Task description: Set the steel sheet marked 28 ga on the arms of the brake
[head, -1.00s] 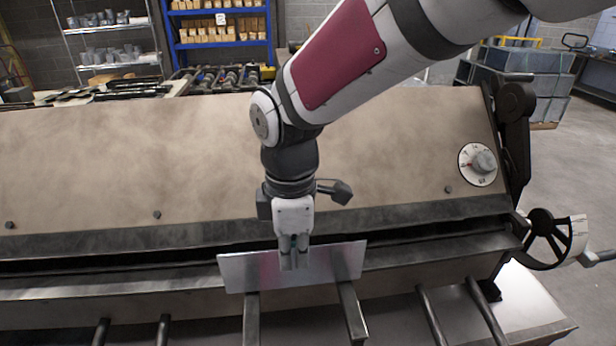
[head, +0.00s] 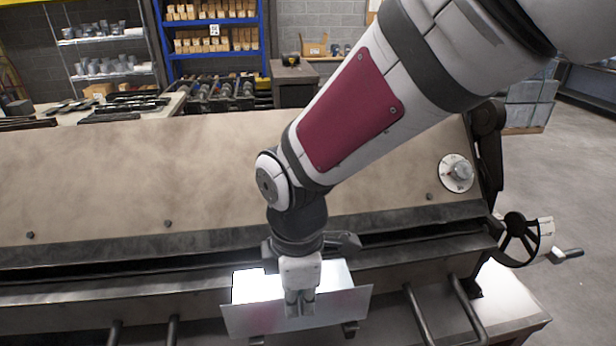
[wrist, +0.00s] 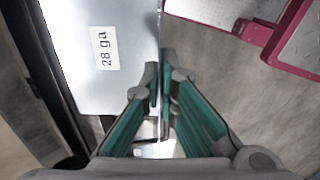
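The steel sheet (head: 345,304) is a shiny plate with strong glare at its left part. In the wrist view the sheet (wrist: 92,85) carries a white label reading "28 ga" (wrist: 105,48). My gripper (head: 300,308) is shut on the sheet's near edge; in the wrist view its fingertips (wrist: 159,75) pinch that edge. The sheet is over the two middle arms of the brake, hiding most of them; only the ends of the left arm (head: 257,340) and right arm (head: 350,329) show below it. I cannot tell whether it touches them.
The brake's large tan face (head: 110,180) and dark clamping bar (head: 100,245) stand behind the sheet. More arms stick out at left (head: 172,330) and right (head: 465,305). A handwheel (head: 520,238) is at right. A magenta-framed item (wrist: 285,40) shows in the wrist view.

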